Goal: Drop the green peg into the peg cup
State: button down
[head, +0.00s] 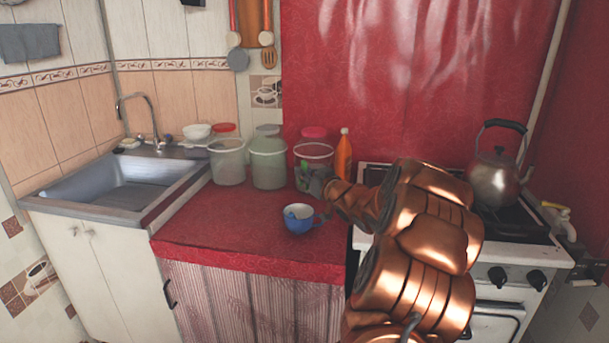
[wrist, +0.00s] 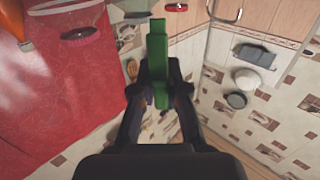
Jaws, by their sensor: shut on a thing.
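The green peg shows large in the wrist view (wrist: 158,60), between the two dark fingers of my gripper (wrist: 159,95). My gripper is shut on it. In the head view my gripper (head: 312,181) is above the red counter, behind and above the blue cup, and a small bit of the green peg (head: 303,171) shows at its tip. The blue cup (head: 301,225), the only cup on the counter, stands upright near the counter's front right, with a pale inside. The peg is apart from the cup. The cup is not seen in the wrist view.
Several clear tubs, one of them greenish (head: 268,165), stand along the back of the red counter (head: 220,226). An orange bottle (head: 343,154) stands beside them. A sink (head: 120,190) is left; a stove with a kettle (head: 497,180) is right. The counter's front left is clear.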

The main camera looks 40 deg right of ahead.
jog(key=shift+f+b, duration=2.35)
jog(key=shift+f, duration=0.3)
jog(key=c, duration=1.1)
grip_release()
jog(key=s+a, duration=0.2)
jog(key=s, duration=0.9)
jog(key=shift+s, duration=0.35)
jog(key=shift+a, duration=0.1)
